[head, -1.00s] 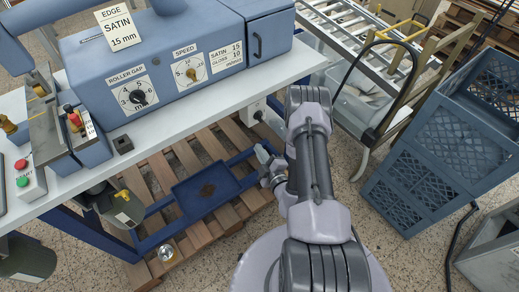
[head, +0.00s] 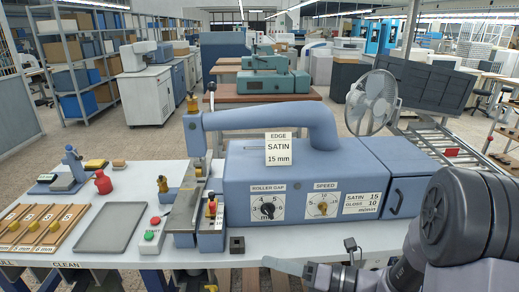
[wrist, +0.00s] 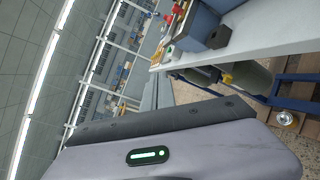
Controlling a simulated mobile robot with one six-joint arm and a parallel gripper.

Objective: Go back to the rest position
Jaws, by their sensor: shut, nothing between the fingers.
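My gripper (head: 284,266) shows in the head view at the bottom middle, pointing left in front of the bench's front edge. Its fingers are shut and hold nothing. My arm is folded at the lower right of that view. In the wrist view a grey housing of mine with a green light fills the lower part, and the room appears tilted.
A roller conveyor (head: 437,147) is at the right. A can (wrist: 285,118) lies below the bench.

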